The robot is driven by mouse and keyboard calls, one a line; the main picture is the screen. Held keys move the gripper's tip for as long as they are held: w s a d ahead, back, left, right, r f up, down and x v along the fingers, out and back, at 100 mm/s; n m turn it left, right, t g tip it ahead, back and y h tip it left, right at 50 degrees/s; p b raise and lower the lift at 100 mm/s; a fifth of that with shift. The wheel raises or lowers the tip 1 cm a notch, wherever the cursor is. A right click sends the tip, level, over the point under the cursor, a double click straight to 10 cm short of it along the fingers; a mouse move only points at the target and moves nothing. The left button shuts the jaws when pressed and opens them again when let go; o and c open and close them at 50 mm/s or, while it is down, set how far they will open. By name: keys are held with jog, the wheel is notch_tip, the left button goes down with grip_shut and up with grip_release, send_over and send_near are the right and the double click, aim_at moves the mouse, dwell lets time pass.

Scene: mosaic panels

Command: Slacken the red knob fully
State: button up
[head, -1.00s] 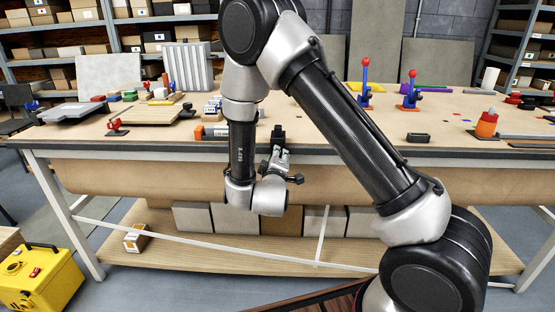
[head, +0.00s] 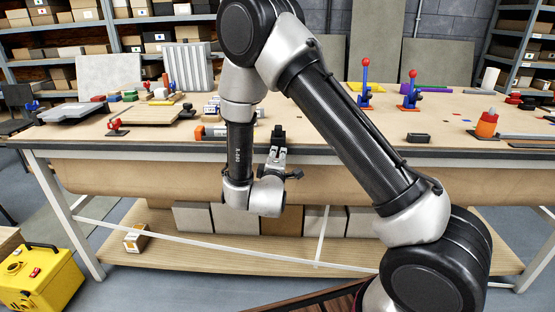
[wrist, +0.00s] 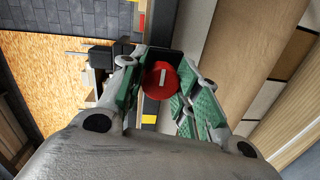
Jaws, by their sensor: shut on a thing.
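The red knob (wrist: 160,78) shows in the wrist view as a round red cap with a white line, which stands nearly upright in the picture. My gripper (wrist: 159,88) has its green-padded fingers on both sides of the knob and is shut on it. In the head view my gripper (head: 278,157) is at the front edge of the workbench, below the black block (head: 277,131). The knob is hidden there behind my gripper and wrist.
The workbench (head: 330,128) carries blue stands with red-topped levers (head: 365,90), an orange bottle (head: 486,124) and a wooden board (head: 150,115). Boxes (head: 238,218) stand on its lower shelf. A yellow case (head: 40,280) is on the floor at left.

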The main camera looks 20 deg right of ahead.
jog(key=shift+f, duration=0.1)
jog(key=o, duration=1.1)
jog(key=shift+c, duration=0.2)
jog(key=v, duration=1.2)
